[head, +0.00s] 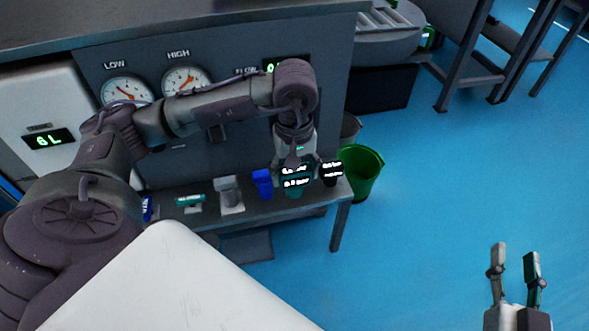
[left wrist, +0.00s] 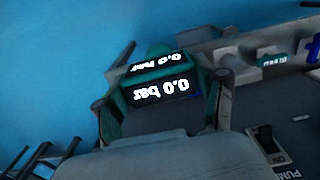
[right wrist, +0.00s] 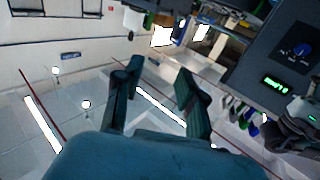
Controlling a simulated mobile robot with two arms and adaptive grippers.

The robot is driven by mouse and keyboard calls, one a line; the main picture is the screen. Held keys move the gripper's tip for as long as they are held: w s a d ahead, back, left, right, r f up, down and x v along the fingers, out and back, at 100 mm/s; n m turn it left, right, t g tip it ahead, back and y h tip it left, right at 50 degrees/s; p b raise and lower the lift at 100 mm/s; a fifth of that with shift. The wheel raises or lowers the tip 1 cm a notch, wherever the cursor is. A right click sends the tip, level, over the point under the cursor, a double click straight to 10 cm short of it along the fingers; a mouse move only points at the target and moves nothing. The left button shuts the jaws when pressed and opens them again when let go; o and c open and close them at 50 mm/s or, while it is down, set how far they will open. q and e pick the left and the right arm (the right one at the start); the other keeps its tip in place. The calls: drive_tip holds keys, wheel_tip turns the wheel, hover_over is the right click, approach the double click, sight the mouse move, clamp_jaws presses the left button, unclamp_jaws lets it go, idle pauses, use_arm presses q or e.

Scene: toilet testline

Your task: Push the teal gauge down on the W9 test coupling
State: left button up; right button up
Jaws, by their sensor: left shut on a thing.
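The teal gauge (head: 296,187) is at the right end of the bench below the panel, with lit displays on it. In the left wrist view the teal gauge (left wrist: 152,72) sits between my fingers and its display reads 0.0 bar. My left gripper (head: 294,163) is shut on it from above; it also shows in the left wrist view (left wrist: 160,100). No W9 label is readable, and what lies under the gauge is hidden, so I cannot tell whether it touches a coupling. My right gripper (head: 515,258) is open and empty over the floor; it shows in the right wrist view (right wrist: 155,85).
A black gauge (head: 331,174) stands close to the right of the teal one, and a blue part (head: 262,183) to its left. A grey-white fitting (head: 230,196) and a teal-labelled piece (head: 190,201) are further left. A green bucket (head: 361,175) stands beside the bench.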

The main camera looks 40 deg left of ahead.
drive_tip(key=shift+s+d+f+g+h+p, duration=0.15)
drive_tip(key=shift+f+g, duration=0.25)
drive_tip(key=shift+f, duration=0.3)
drive_tip(key=shift+s+d+f+g+h+p, duration=0.15)
drive_tip(key=shift+f+g, duration=0.25)
drive_tip(key=shift+f, duration=0.3)
drive_tip(key=shift+s+d+f+g+h+p, duration=0.15)
drive_tip(key=shift+f+g, duration=0.25)
drive_tip(key=shift+f, duration=0.3)
drive_tip(key=shift+w, duration=0.1)
drive_tip(key=shift+r, duration=0.1)
